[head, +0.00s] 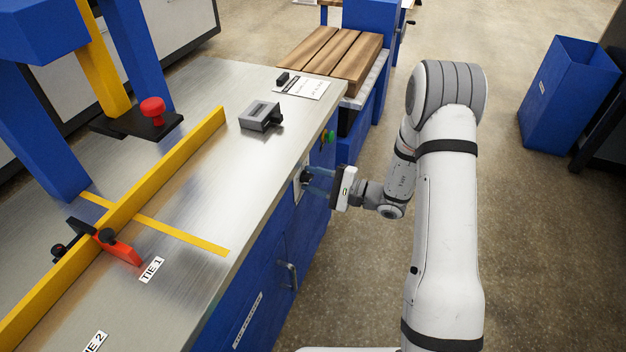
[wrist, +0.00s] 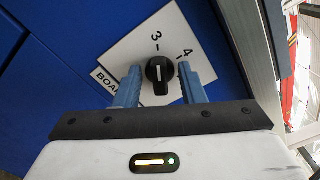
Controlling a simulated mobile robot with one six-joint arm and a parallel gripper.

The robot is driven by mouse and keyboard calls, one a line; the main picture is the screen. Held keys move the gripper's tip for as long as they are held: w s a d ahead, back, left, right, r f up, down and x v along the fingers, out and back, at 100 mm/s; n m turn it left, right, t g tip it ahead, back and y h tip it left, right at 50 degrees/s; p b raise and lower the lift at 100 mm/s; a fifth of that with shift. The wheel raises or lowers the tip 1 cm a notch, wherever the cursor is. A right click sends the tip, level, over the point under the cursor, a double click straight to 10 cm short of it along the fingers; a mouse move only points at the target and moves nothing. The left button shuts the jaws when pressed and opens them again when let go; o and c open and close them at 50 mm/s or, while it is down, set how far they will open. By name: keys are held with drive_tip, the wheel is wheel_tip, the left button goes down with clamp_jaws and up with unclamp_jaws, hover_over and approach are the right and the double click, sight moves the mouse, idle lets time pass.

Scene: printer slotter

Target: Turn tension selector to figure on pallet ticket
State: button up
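The tension selector is a black knob (wrist: 160,72) on a white dial plate (wrist: 140,48) on the blue cabinet front. Its white line runs about up and down in the wrist view, roughly in line with the mark by the 3. A 4 shows to the right; other figures are hidden. My gripper (wrist: 159,80) has one finger on each side of the knob, with gaps visible, so it is open around it. In the head view my gripper (head: 320,181) points at the plate on the cabinet side. The pallet ticket (head: 301,87) lies on the bench's far end; its writing is too small to read.
A green button (head: 329,136) sits on the cabinet beyond the dial, and a door handle (head: 288,275) is nearer. A grey box (head: 260,116) stands on the bench top (head: 200,190). A blue bin (head: 566,95) stands right; the floor beside the cabinet is clear.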

drive_tip(key=shift+c, duration=0.3)
clamp_jaws()
drive_tip(key=shift+m, duration=0.3)
drive_tip(key=m+p, duration=0.2)
drive_tip(key=m, duration=0.3)
drive_tip(key=shift+r, duration=0.15)
drive_tip(key=m+p, duration=0.1)
drive_tip(key=m, duration=0.2)
drive_tip(key=m+p, duration=0.1)
drive_tip(key=m, duration=0.2)
drive_tip(key=shift+w+d+p, duration=0.1)
drive_tip(key=shift+w+p, duration=0.1)
drive_tip(key=shift+p, duration=0.1)
idle(0.4)
drive_tip(key=shift+o, duration=0.3)
unclamp_jaws()
